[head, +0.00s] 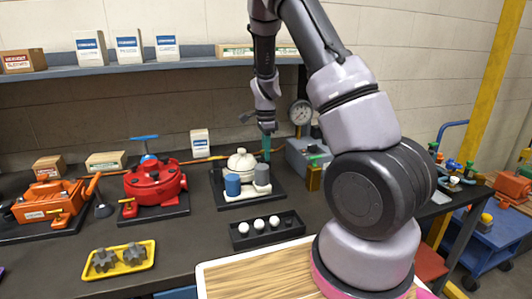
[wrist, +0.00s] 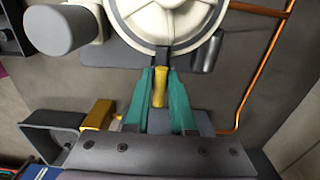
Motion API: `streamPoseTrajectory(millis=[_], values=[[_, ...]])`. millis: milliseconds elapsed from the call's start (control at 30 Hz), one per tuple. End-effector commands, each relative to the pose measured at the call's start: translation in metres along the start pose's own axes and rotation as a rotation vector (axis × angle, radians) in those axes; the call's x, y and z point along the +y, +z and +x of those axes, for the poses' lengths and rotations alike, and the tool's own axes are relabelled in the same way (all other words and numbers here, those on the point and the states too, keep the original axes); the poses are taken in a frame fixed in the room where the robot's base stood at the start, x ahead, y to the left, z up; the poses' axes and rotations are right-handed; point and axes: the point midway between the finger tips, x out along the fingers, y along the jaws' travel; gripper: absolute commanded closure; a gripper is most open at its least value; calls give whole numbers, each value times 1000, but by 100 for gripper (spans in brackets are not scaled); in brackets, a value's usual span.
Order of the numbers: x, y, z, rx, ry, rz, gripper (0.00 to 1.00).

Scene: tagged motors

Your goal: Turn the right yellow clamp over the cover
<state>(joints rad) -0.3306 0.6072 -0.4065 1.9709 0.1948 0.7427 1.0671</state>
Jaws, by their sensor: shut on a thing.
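The cream-white round cover (head: 242,159) sits on a dark base plate at the middle of the bench. It fills the top of the wrist view (wrist: 160,18). The yellow clamp (wrist: 160,86) stands at the cover's near edge in the wrist view, with a dark piece at its end reaching the cover's rim. My gripper (wrist: 159,88) has its teal fingers shut on the yellow clamp, one on each side. In the head view my gripper (head: 267,152) is just right of the cover, and the held clamp is hidden there.
A blue cylinder (head: 232,184) and a grey cylinder (head: 262,175) stand in front of the cover. A pressure gauge unit (head: 301,113) is to its right. A black tray with white balls (head: 266,232) lies nearer. A red motor (head: 155,183) is left. A copper pipe (wrist: 262,70) runs right in the wrist view.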

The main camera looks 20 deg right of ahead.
Motion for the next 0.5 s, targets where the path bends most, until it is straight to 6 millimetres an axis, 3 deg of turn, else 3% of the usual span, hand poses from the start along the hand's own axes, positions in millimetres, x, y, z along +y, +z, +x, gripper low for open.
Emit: streamPoseTrajectory(millis=[300, 333, 400, 500], values=[[-1, 0, -1, -1, -2, 3, 100], [-1, 0, -1, -1, -2, 3, 70], [-1, 0, -1, -1, -2, 2, 48], [0, 0, 0, -1, -1, 2, 48]])
